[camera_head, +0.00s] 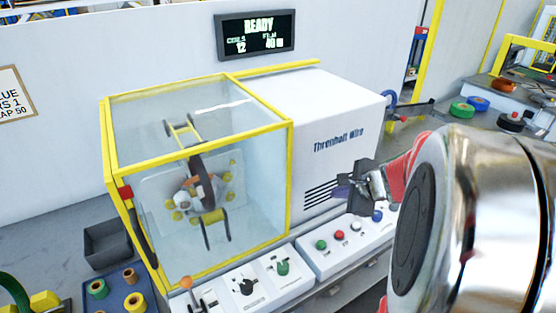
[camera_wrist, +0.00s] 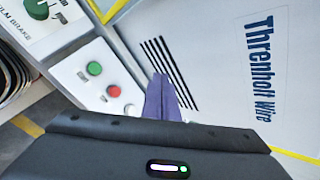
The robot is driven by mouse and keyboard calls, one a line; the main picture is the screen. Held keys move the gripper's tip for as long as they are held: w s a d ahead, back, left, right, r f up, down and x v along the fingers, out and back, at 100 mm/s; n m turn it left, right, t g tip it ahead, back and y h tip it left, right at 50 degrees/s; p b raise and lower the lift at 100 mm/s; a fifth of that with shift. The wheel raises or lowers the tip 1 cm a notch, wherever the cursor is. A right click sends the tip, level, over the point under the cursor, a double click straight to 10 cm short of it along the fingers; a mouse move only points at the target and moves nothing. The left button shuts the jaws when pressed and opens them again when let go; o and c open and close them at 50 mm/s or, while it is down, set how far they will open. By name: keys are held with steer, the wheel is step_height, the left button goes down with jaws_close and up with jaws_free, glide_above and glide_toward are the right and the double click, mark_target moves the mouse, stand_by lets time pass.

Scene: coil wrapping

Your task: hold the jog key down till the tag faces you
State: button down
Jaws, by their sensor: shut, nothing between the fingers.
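A panel (camera_head: 310,262) holds a row of push buttons: green (camera_head: 321,245), red (camera_head: 339,236), white (camera_head: 356,226) and blue (camera_head: 377,215). I cannot read which is the jog key. In the wrist view the fingers (camera_wrist: 160,82) lie right of the green (camera_wrist: 94,68), red (camera_wrist: 113,91) and white (camera_wrist: 130,110) buttons; the blue one is hidden. A dark coil (camera_head: 199,180) stands inside the clear yellow-framed enclosure (camera_head: 291,180). I cannot make out a tag on it.
The display (camera_head: 255,35) reads READY. The white cabinet (camera_head: 335,110) stands close behind my gripper. Left of the buttons are knob panels with a green knob (camera_head: 283,267) and an orange-tipped lever (camera_head: 187,284). A grey bin (camera_head: 107,243) and a blue tray of rolls (camera_head: 112,292) stand at left.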

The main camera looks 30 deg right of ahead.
mark_target(358, 227)
steer(key=s+d+f+m+h, duration=0.1)
steer(key=s+d+f+m, duration=0.1)
steer(key=d+m, duration=0.3)
steer(key=d, duration=0.3)
steer(key=shift+s+d+f+h, duration=0.15)
steer(key=shift+d+f+h, duration=0.15)
steer(key=shift+f+h, duration=0.1)
steer(key=shift+f, duration=4.4)
steer(key=shift+a+f, duration=0.1)
steer(key=shift+f, duration=0.05)
steer(key=shift+f, duration=0.2)
